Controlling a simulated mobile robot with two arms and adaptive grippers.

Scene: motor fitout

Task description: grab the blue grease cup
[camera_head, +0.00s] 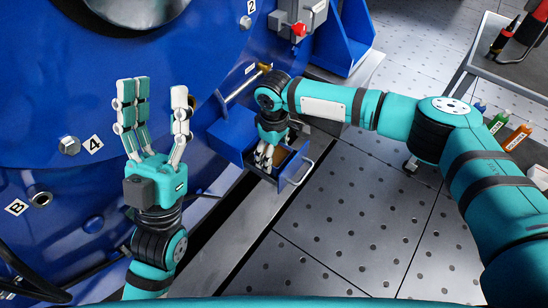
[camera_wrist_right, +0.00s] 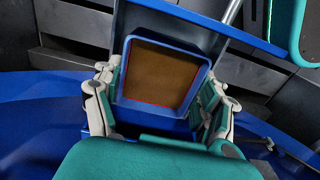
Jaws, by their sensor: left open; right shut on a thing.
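The blue grease cup (camera_wrist_right: 155,122) is a square blue container with brown contents, seen from above in the right wrist view. My right gripper (camera_wrist_right: 158,100) has its fingers on both sides of the cup and is shut on it. In the head view my right gripper (camera_head: 266,158) points down into a small open blue drawer (camera_head: 262,173) with a metal handle. The fingers and arm hide most of the cup there, and I cannot tell if it touches the drawer floor. My left gripper (camera_head: 156,103) is open and empty, fingers upward, in front of the big blue housing.
The large blue motor housing (camera_head: 50,100) fills the left side, with bolts and labels. A blue bracket (camera_head: 345,45) and a red-knobbed grey switch box (camera_head: 300,15) are at the top. A table (camera_head: 510,75) and several bottles (camera_head: 517,137) are at right. The perforated floor (camera_head: 350,220) is clear.

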